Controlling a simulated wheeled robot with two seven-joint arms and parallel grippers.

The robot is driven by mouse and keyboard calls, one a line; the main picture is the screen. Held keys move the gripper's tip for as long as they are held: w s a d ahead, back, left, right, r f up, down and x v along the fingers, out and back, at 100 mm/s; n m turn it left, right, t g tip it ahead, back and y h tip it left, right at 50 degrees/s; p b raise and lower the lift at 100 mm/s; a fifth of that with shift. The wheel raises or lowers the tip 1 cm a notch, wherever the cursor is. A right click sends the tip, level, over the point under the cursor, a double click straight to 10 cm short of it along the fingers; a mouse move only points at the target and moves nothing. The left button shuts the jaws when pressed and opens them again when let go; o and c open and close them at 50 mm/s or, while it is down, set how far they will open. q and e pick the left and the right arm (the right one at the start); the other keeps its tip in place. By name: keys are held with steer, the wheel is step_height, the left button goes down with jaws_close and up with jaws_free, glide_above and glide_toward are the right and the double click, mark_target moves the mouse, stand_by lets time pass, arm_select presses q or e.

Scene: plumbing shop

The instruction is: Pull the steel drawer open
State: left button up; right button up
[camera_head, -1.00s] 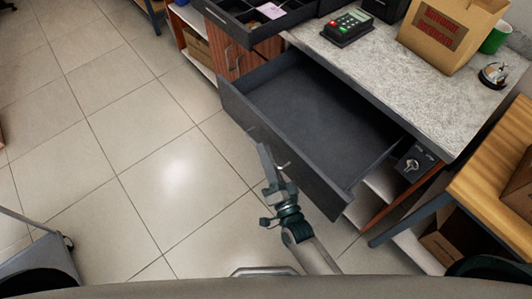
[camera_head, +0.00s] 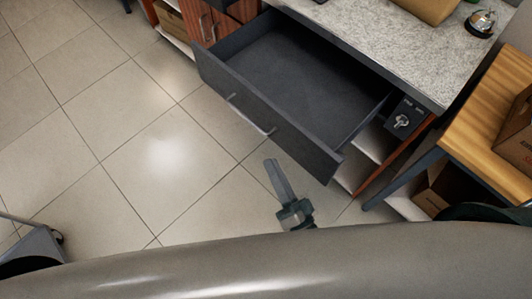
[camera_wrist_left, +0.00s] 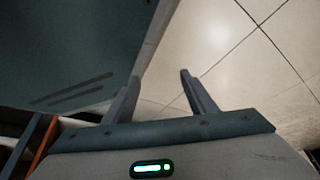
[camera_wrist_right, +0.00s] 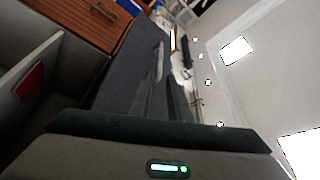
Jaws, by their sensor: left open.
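The dark steel drawer (camera_head: 305,75) stands pulled well out from under the counter, and its empty inside shows in the head view. My left gripper (camera_wrist_left: 160,76) is open and empty in the left wrist view, beside a dark panel, and out of the head view.
A granite-like counter (camera_head: 400,45) runs above the drawer, with a service bell (camera_head: 480,24) on it. A key panel (camera_head: 403,120) is right of the drawer. A wooden table (camera_head: 485,110) holds a cardboard box at the right.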

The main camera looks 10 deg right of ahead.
arm_select(q)
steer(key=shift+w+d+r+t, duration=0.15)
steer(key=shift+w+d, duration=0.1)
steer(key=shift+w, duration=0.35)
steer(key=shift+w+d+r+t, duration=0.15)
steer(key=shift+w+d, duration=0.1)
steer(key=shift+w, duration=0.3)
arm_select(e)
steer(key=shift+v, duration=1.25)
steer(key=d+f+n+g+h, duration=0.1)
steer(key=d+f+n+g, duration=0.15)
steer(key=f, duration=1.05)
steer(key=d+f+n+g+h, duration=0.15)
steer(key=f+n+g, duration=0.25)
steer(key=f, duration=0.9)
steer(key=s+d+f+n+g+h, duration=0.1)
steer(key=s+d+f+g, duration=0.1)
steer(key=s+f, duration=0.2)
steer(key=s+d+f+n+g, duration=0.1)
steer(key=s+d+f+g, duration=0.2)
steer(key=f, duration=0.6)
steer(key=s+d+f+n+g+h, duration=0.1)
steer(key=s+d+f+n+g, duration=0.1)
steer(key=s+f, duration=0.3)
steer(key=shift+s+d+f+h, duration=0.25)
steer(key=shift+d+f+h, duration=0.1)
steer(key=shift+d+f, duration=0.45)
